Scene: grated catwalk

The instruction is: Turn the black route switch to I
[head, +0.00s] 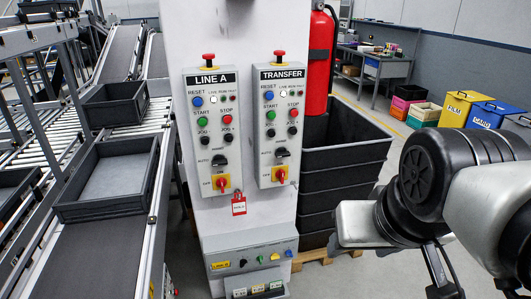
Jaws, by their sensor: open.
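Two grey control panels are on a pale column: the LINE A panel (213,130) on the left and the TRANSFER panel (283,125) on the right. Each has a black selector knob low down, one on LINE A (219,160) and one on TRANSFER (281,154). A grey box (250,260) lower on the column carries small black, yellow and blue controls. The labels are too small to tell which black control is the route switch or where it points. My arm reaches in from the right, apart from the panels. I cannot make out my gripper's fingers.
Red-and-yellow rotary switches sit below the knobs, and a red tag (239,205) hangs beside the left one. A conveyor with grey trays (107,181) runs along the left. Stacked dark crates (345,150) and a red extinguisher (319,60) stand right of the column.

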